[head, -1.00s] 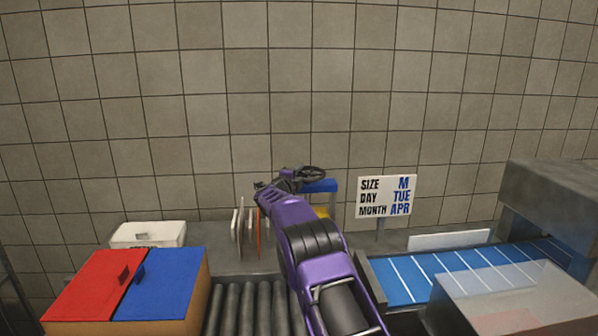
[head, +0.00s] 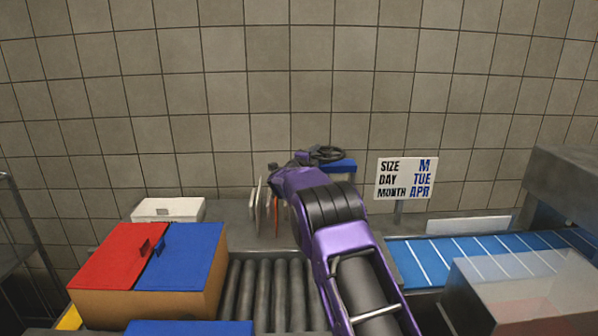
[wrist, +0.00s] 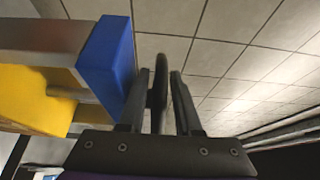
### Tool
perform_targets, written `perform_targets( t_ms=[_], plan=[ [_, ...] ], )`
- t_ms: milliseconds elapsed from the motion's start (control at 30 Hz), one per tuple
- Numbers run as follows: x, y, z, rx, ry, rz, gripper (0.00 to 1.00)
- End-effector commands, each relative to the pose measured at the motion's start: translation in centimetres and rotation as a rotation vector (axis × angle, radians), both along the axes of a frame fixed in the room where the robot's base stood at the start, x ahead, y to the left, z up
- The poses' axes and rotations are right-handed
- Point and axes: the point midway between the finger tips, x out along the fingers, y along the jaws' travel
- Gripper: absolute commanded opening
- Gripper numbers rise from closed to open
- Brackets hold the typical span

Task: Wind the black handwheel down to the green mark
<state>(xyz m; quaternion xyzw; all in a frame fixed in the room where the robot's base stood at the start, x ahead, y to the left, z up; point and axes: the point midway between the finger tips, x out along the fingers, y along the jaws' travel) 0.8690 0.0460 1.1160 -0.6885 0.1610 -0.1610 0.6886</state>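The black handwheel (head: 328,153) is at the back, above a blue block (head: 340,166), just right of my gripper (head: 305,157). In the wrist view the wheel's dark rim (wrist: 158,92) shows edge-on between the two fingers of my gripper (wrist: 160,80). The fingers are close on either side of the rim; whether they both press on it is unclear. The blue block (wrist: 107,65) is left of the fingers in the wrist view, with a yellow part (wrist: 35,98) below and left of it. I see no green mark in either view.
A sign (head: 405,178) reading M, TUE, APR stands right of the wheel. A blue conveyor (head: 450,258) and a clear-topped box (head: 520,290) are at right. Rollers (head: 265,290) and a box with red and blue lids (head: 185,258) are at left. A tiled wall is behind.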

Motion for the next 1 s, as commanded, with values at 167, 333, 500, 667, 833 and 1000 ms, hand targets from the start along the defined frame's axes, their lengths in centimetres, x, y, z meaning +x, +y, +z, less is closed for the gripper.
perform_targets(
  t_ms=[167, 333, 500, 667, 833, 1000],
  plan=[
    [-2.5, 1.3, 0.0, 0.000, 0.001, 0.001, 0.33],
    [-5.2, 2.7, 0.0, 0.000, 0.001, 0.002, 0.33],
    [-8.3, 4.2, 0.0, 0.000, 0.000, 0.003, 0.33],
    [-10.9, 5.5, 0.0, 0.000, 0.000, 0.003, 0.33],
    [-12.5, 6.3, 0.0, 0.001, 0.000, 0.001, 0.33],
    [-13.0, 6.5, 0.0, 0.000, 0.000, 0.000, 0.33]
  ],
)
